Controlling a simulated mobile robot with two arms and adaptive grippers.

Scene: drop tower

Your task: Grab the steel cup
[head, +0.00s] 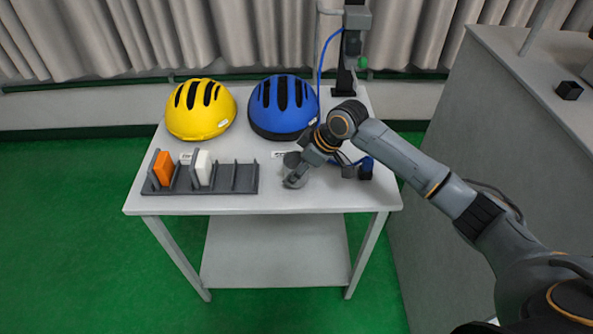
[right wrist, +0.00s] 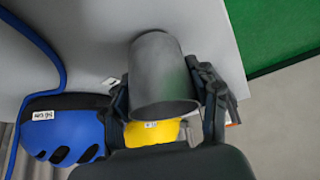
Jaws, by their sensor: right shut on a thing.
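The grey steel cup (head: 295,170) is on the white table (head: 330,198), right of the grey rack. In the right wrist view the steel cup (right wrist: 161,75) sits between the two fingers, which touch its sides. My right gripper (head: 298,178) is shut on the cup, and its arm reaches in from the right. The gripper hides part of the cup in the head view. I cannot tell whether the cup rests on the tabletop or is slightly raised. My left gripper is in neither view.
A grey slotted rack (head: 222,187) holds an orange block (head: 163,168) and a white block (head: 203,167). A yellow helmet (head: 200,110) and blue helmet (head: 283,106) stand behind. A black stand (head: 344,80) is at the back right. The table's front right is clear.

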